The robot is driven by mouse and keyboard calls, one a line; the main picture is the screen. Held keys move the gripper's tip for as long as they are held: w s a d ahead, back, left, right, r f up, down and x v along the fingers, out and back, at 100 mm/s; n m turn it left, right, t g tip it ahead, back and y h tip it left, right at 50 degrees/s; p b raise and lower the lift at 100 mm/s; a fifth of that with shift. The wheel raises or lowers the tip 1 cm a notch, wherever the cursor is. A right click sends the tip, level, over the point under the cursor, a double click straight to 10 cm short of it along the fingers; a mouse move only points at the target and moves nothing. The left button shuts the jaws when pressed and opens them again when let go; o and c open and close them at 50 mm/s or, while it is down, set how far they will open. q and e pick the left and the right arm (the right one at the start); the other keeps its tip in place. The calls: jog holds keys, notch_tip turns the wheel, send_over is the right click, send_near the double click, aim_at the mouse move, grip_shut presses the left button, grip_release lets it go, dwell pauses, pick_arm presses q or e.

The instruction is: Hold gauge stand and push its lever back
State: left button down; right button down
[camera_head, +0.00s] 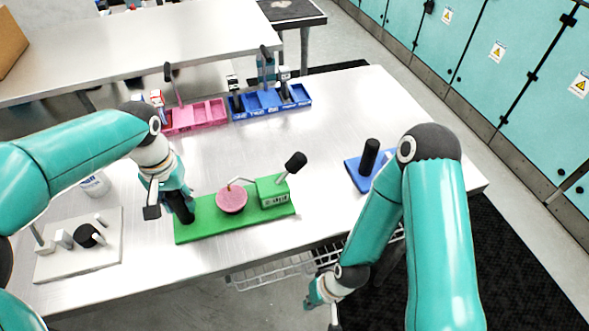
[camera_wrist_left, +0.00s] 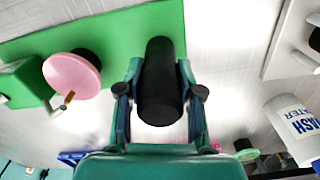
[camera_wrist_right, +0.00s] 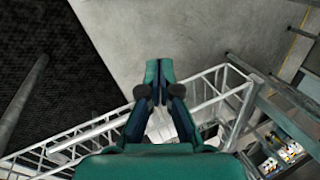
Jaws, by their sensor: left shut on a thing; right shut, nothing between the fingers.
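The gauge stand is a green base (camera_head: 238,224) on the table. It carries a black post (camera_wrist_left: 159,75) at its left end, a pink disc (camera_head: 231,199) with a small pointer and a green box (camera_head: 273,193). A lever with a black knob (camera_head: 295,162) slants up and right from the box. My left gripper (camera_head: 172,204) is shut on the black post, one finger each side in the left wrist view. My right gripper (camera_head: 324,304) is shut and empty, low in front of the table's edge. The lever lies outside both wrist views.
A white module (camera_head: 75,262) stands left, near a wash bottle (camera_wrist_left: 298,130). A blue base (camera_head: 353,175) with a black post is partly behind my right arm. Pink (camera_head: 197,118) and blue (camera_head: 270,103) trays stand at the back. A wire rack (camera_wrist_right: 80,135) hangs under the table edge.

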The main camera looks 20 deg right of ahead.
dwell(0.4)
jog(key=s+a+r+m+g+y, duration=0.1)
jog(key=s+a+r+g, duration=0.15)
jog(key=r+g, duration=0.2)
jog(key=s+a+r+m+g, duration=0.1)
jog(key=s+a+r+g, duration=0.1)
jog(key=s+r+g, duration=0.3)
jog(key=w+r+g+y, duration=0.15)
jog(key=w+r, duration=0.25)
jog(key=r, duration=0.6)
jog(key=w+d+r+m+t+y, duration=0.1)
jog(key=w+d+r+m, duration=0.1)
jog(key=w, duration=0.4)
jog(key=w+d+r+m+t+y, duration=0.1)
jog(key=w+d+r+m+t, duration=0.1)
jog(key=w+d+r, duration=0.2)
jog(key=w+d+r+m+t+y, duration=0.1)
jog(key=w+d+r+m, duration=0.1)
jog(key=w, duration=0.6)
jog(key=shift+d+r+y, duration=0.35)
jog(key=shift+d+r, duration=0.25)
jog(key=shift+d, duration=0.1)
jog(key=w+d+r+m+t, duration=0.4)
jog(key=w+d+r, duration=0.3)
jog(key=d, duration=0.3)
jog(key=shift+w+d+r+m+t+y, duration=0.15)
jog(key=shift+w+r+m+t+y, duration=0.2)
jog(key=shift+w+t, duration=0.4)
